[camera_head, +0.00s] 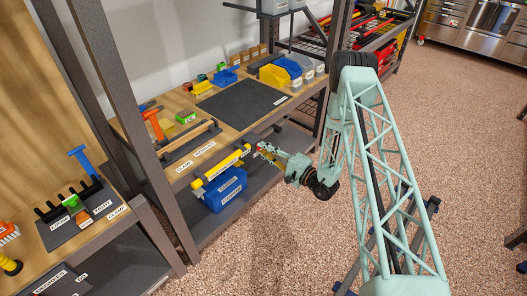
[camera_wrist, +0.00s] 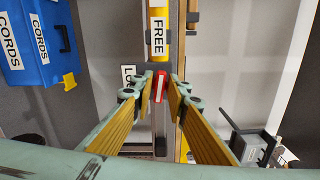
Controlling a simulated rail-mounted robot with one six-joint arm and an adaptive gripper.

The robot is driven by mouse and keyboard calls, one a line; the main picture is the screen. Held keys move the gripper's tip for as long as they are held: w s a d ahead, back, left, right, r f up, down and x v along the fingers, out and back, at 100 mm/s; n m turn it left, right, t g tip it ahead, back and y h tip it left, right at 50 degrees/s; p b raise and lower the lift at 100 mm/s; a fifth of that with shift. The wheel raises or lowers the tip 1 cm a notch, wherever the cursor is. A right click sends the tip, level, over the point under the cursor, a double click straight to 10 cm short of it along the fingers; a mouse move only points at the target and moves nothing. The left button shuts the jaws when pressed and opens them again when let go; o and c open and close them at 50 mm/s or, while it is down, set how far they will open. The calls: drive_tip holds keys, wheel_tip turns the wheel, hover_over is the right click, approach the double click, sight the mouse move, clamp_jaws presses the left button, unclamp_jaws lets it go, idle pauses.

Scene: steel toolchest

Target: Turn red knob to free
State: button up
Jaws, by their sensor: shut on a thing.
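The red knob (camera_wrist: 156,86) with a white stripe is in the middle of the wrist view, between the two yellow-padded fingers of my gripper (camera_wrist: 162,82). My gripper is shut on it, and the fingers hide part of it. A yellow part with a FREE label (camera_wrist: 158,32) lies just above the knob in that view. A second white label, partly hidden and starting with "L" (camera_wrist: 128,75), is to the left of the knob. In the head view my gripper (camera_head: 263,150) is at the workbench's front edge, near the right end of a yellow bar (camera_head: 219,172); the knob is hard to make out there.
A blue CORDS case (camera_wrist: 30,40) is at upper left in the wrist view; in the head view it (camera_head: 226,190) sits on the lower shelf below the yellow bar. The bench top has a dark mat (camera_head: 242,103), with bins behind it. The floor at right is open.

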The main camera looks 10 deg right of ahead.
drive_tip(key=shift+f+n, duration=0.1)
drive_tip(key=shift+n, duration=0.8)
drive_tip(key=o, duration=0.6)
drive_tip(key=shift+o, duration=0.2)
drive_tip(key=shift+s+d, duration=0.1)
drive_tip(key=v, duration=1.1)
drive_tip(key=shift+s+d, duration=0.3)
